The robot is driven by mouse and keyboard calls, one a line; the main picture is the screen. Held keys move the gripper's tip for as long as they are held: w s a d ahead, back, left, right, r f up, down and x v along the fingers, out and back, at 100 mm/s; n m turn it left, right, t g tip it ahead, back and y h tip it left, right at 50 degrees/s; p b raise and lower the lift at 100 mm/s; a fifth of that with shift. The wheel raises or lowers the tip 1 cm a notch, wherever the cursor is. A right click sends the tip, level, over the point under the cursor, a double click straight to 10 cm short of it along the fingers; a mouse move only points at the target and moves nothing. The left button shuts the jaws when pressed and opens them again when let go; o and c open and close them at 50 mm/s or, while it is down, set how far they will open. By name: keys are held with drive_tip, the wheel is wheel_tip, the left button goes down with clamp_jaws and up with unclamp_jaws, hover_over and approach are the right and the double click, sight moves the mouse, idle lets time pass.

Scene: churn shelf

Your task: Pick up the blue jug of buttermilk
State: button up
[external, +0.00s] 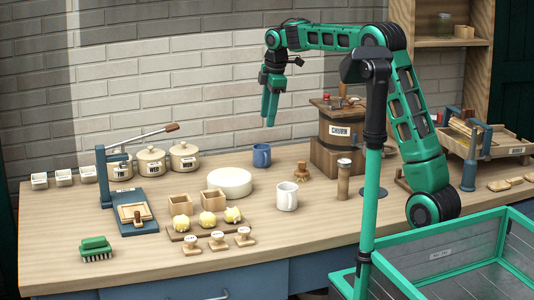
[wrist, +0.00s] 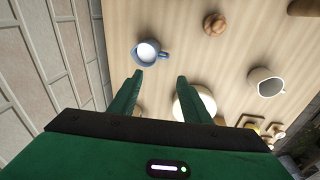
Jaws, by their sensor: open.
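The blue jug (external: 261,155) stands upright on the wooden bench, behind the round white cheese. In the wrist view the blue jug (wrist: 146,51) shows from above, filled with something white, its handle toward the right. My gripper (external: 269,121) hangs above the bench with its fingers pointing down, over the area of the blue jug. In the wrist view my gripper (wrist: 160,76) is open, with nothing between its fingers. The jug lies just beyond the fingertips there, apart from them.
A white mug (external: 287,197) stands in front and to the right. The white cheese (external: 229,182) is front left, and a small wooden piece (external: 302,172) is to the right. A churn (external: 340,133) stands further right. A brick wall (external: 200,90) runs behind the bench.

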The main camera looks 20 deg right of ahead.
approach(265, 153)
drive_tip(key=f, duration=0.5)
drive_tip(key=shift+w+a, duration=0.2)
drive_tip(key=shift+a, duration=0.15)
drive_tip(key=shift+w+a+f, duration=0.1)
drive_tip(key=shift+w+f, duration=0.05)
drive_tip(key=shift+f, duration=0.95)
drive_tip(key=shift+w+d+f, duration=0.1)
drive_tip(key=shift+w+f, duration=0.05)
drive_tip(key=shift+f, duration=0.95)
drive_tip(key=shift+w+a+f, duration=0.1)
drive_tip(key=shift+w+f, duration=0.1)
drive_tip(key=shift+f, duration=0.85)
clamp_jaws()
drive_tip(key=shift+r, duration=0.2)
drive_tip(key=shift+r, duration=1.35)
drive_tip(key=s+a+r, duration=0.7)
drive_tip(key=a+r, duration=0.1)
drive_tip(key=shift+s+a, duration=0.25)
drive_tip(key=shift+s, duration=0.15)
